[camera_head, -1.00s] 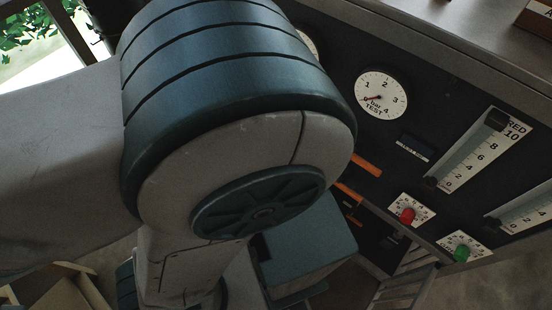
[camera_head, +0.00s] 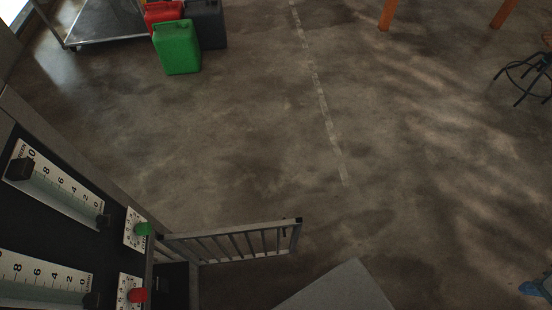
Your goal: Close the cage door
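The barred metal door (camera_head: 232,230) shows low in the head view, left of the middle. It is a grey frame with thin upright bars. Its left end meets the front of the dark gauge panel unit (camera_head: 115,220), and it sticks out to the right over the floor, so it stands open. The cage opening behind the panel edge is mostly hidden. My gripper is not in view.
The panel has scales, a green knob (camera_head: 142,228) and a red knob (camera_head: 138,295). A flat grey surface (camera_head: 340,292), unclear what, lies at the bottom edge. Green (camera_head: 177,48) and red (camera_head: 162,14) cans stand by a cart (camera_head: 110,25). Mid-floor is clear.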

